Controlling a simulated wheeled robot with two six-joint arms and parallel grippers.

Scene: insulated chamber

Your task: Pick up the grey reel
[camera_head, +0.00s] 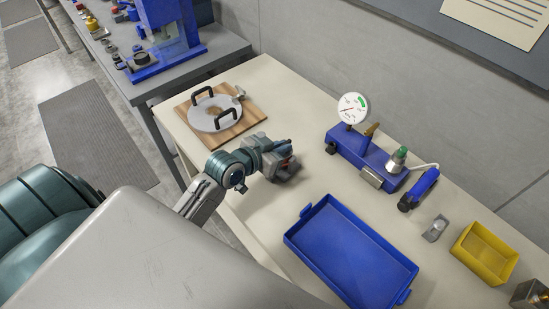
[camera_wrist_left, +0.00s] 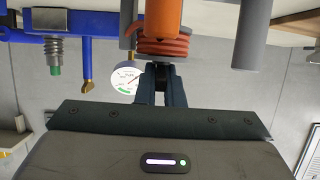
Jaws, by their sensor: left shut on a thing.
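My left gripper (camera_head: 281,160) is over the left half of the cream table in the head view. In the left wrist view, the gripper fingers (camera_wrist_left: 160,85) reach up to red coils (camera_wrist_left: 163,47) below an orange piece, with grey parts on both sides. The gripper hides part of the reel, and I cannot tell whether the reel touches the table. My right gripper is not in view.
A wooden board (camera_head: 181,110) with a round handled lid lies at the far left. A blue tray (camera_head: 350,250), a grey piece (camera_head: 436,229) and a yellow bin (camera_head: 485,252) lie to the right.

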